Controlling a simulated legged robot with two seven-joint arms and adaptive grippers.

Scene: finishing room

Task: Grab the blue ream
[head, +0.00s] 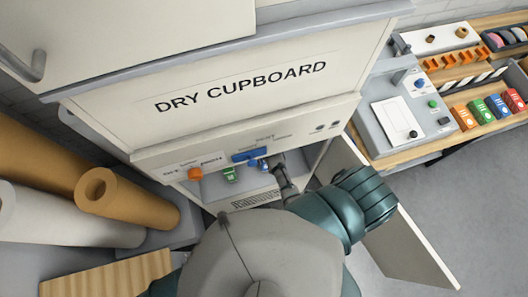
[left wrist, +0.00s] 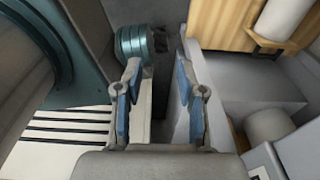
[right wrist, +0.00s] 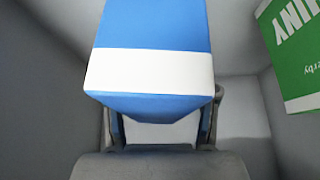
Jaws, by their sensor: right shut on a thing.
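The blue ream (right wrist: 155,40) has a white band and fills the upper middle of the right wrist view. My right gripper (right wrist: 160,125) is shut on it, with a finger at each side of its lower end. In the head view my right arm reaches into the open dry cupboard (head: 240,88), where a small blue part of the ream (head: 261,164) shows. A green ream (right wrist: 298,50) stands to its right in the right wrist view, apart from it. My left gripper (left wrist: 155,95) is open and empty in the left wrist view; the head view does not show it.
The cupboard door (head: 405,240) hangs open at the right. Brown rolls (head: 125,198) lie at the left. A bench (head: 450,135) with coloured boxes stands at the right.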

